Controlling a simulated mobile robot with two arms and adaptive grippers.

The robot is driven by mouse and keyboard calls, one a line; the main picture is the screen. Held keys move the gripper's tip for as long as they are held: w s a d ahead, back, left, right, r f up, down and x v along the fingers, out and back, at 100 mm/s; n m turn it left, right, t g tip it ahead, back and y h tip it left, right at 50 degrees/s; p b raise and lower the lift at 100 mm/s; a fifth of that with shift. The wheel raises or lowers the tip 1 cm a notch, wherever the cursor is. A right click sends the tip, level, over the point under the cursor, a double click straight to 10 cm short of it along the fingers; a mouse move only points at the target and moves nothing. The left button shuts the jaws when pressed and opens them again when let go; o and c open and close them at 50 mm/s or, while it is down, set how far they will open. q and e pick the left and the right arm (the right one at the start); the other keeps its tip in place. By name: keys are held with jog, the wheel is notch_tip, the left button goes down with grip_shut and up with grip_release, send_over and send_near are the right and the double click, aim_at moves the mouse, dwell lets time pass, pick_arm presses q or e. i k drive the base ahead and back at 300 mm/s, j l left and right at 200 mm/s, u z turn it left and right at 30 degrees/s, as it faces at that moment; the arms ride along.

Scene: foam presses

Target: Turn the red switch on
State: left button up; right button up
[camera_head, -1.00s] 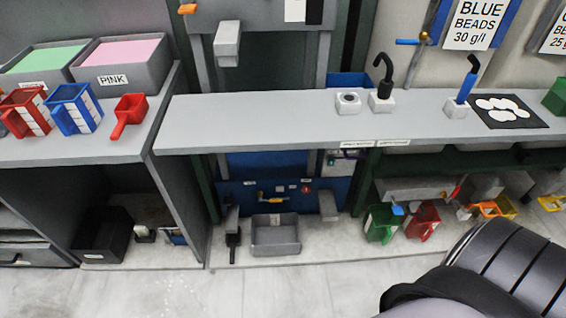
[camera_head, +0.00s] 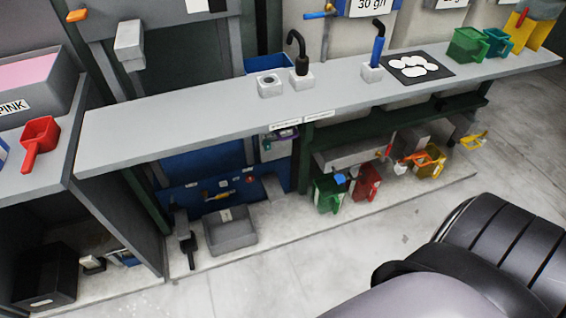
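A small red round spot (camera_head: 250,180) shows on the blue panel (camera_head: 185,203) under the grey counter. It may be the red switch, but it is too small to tell its shape or whether it is on. A yellow-orange handle (camera_head: 218,196) sits on the same panel, left of the red spot. Neither of my grippers is in view. A dark ribbed rounded part with a grey part, probably mine, fills the lower right corner.
The long grey counter (camera_head: 180,122) holds two white-based fixtures with a black hook (camera_head: 297,42) and a blue handle (camera_head: 377,48). Below stand a grey bin (camera_head: 231,238), a green jug (camera_head: 327,195) and a red jug (camera_head: 367,182). Floor in front is clear.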

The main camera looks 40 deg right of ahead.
aim_at(249, 178)
jog(key=z, duration=0.75)
